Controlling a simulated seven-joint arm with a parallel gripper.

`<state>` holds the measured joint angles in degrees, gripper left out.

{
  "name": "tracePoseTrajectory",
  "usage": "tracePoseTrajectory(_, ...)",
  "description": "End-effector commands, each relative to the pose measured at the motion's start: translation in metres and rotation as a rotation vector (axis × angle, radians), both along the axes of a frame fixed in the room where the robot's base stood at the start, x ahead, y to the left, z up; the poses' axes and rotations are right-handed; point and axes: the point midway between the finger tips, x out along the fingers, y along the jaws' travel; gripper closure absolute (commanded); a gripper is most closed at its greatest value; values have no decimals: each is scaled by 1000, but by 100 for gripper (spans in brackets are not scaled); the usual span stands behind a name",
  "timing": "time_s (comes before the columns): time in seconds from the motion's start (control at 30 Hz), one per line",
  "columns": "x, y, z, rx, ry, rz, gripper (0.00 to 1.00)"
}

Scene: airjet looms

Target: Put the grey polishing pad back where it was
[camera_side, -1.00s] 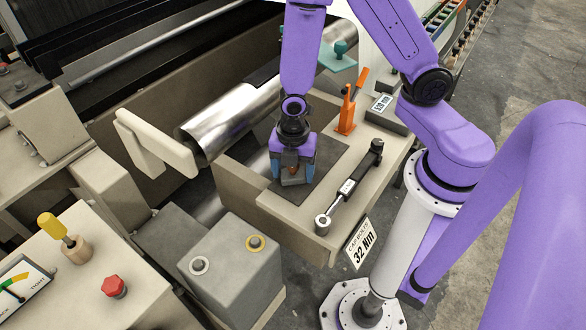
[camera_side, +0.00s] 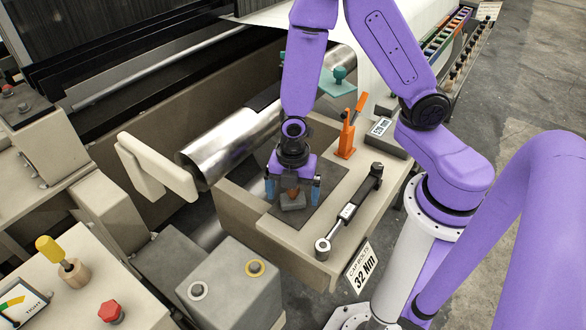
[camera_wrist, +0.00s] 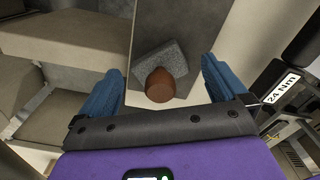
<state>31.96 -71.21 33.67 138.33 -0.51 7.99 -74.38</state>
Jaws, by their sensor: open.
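The grey polishing pad (camera_side: 293,203) is a small block with a brown knob on top. It appears to rest on the dark mat (camera_side: 318,200) near its front end, turned slightly askew. The wrist view shows the pad (camera_wrist: 178,57) and the brown knob (camera_wrist: 160,86) between my fingers. My gripper (camera_side: 293,192) is open, with its blue fingers on either side of the pad and gaps visible between them and the knob. In the wrist view my gripper (camera_wrist: 159,75) straddles the knob without gripping it.
A torque wrench (camera_side: 350,208) lies right of the mat. An orange-handled tool (camera_side: 347,135) and a grey display box (camera_side: 385,137) stand behind it. A shiny metal roller (camera_side: 225,143) is at the left. A grey button box (camera_side: 230,285) stands in front.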

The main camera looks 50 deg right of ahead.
Motion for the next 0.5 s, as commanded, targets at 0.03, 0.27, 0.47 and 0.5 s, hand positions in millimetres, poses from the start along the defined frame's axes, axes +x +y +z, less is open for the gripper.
tracePoseTrajectory(0.03,1,1,6,3,-4,0,1)
tracePoseTrajectory(0.27,1,1,35,4,-5,0,1)
tracePoseTrajectory(0.47,1,1,60,4,-4,-1,1)
tracePoseTrajectory(0.5,1,1,66,4,-5,-1,1)
